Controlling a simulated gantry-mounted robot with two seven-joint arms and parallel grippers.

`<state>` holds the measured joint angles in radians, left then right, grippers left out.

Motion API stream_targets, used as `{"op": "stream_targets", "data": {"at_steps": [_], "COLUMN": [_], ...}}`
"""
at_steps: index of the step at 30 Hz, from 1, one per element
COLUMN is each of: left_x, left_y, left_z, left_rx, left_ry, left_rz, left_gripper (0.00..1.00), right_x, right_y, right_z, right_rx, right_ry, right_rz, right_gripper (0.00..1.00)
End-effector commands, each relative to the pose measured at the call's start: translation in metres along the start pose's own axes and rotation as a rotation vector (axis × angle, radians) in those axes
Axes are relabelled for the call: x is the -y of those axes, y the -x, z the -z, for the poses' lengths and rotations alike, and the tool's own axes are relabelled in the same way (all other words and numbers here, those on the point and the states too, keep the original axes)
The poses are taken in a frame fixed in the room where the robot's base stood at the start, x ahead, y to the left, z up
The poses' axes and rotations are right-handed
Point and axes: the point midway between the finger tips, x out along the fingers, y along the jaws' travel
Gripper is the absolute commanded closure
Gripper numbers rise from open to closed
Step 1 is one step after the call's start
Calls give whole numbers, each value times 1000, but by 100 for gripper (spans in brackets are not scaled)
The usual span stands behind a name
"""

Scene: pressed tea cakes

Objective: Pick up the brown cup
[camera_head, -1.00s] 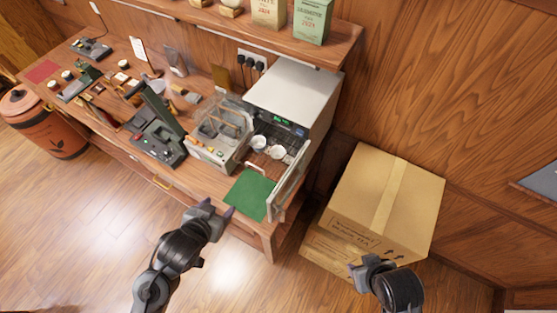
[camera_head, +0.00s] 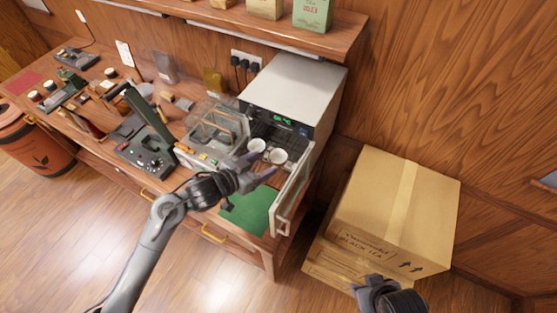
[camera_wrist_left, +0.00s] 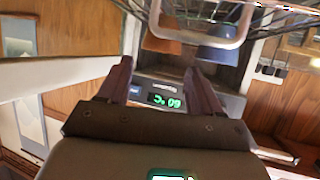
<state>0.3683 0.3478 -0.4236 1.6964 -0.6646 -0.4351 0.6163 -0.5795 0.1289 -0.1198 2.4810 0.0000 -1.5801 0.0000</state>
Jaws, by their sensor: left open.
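Two small cups with pale insides, a left one (camera_head: 257,145) and a right one (camera_head: 278,156), stand at the open front of the lit-display oven (camera_head: 293,88) in the head view. In the left wrist view a brown cup (camera_wrist_left: 160,40) shows beside a blue-grey cup (camera_wrist_left: 219,50), at the top of the picture. I cannot tell which head-view cup is the brown one. My left gripper (camera_head: 266,163) is open, with its fingers close to the cups. Its fingers also show in the left wrist view (camera_wrist_left: 160,72), with nothing between them. My right gripper (camera_head: 370,284) is low at the right.
The oven's glass door (camera_head: 291,194) stands open, just right of the left gripper. A clear-walled box (camera_head: 212,127) stands left of the oven. A green mat (camera_head: 250,209) lies below the gripper. A cardboard box (camera_head: 387,215) is at the right.

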Motion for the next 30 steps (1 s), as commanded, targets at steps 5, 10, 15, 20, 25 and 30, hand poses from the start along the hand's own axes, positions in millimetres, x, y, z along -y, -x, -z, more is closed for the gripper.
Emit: {"op": "stream_targets", "data": {"at_steps": [5, 10, 15, 20, 25, 30], "left_x": [0, 0, 1, 1, 1, 1], "left_y": [-9, -30, -49, -55, -55, -55], "left_z": [1, 1, 0, -1, -1, -1], "left_rx": [-1, 0, 0, 0, 0, 0], "left_ry": [1, 1, 0, 0, -1, -1], "left_rz": [0, -1, 0, 2, 2, 2], "left_gripper": [35, 35, 35, 35, 35, 56], "right_x": [0, 1, 2, 2, 3, 3], "right_y": [1, 3, 3, 3, 3, 3], "right_z": [0, 1, 1, 2, 1, 1], "right_rx": [0, 0, 0, -1, 0, 0], "right_ry": [0, -4, -7, -10, -11, -11], "right_rz": [0, 4, 6, 8, 9, 9], "right_gripper": [57, 57, 57, 57, 57, 57]}}
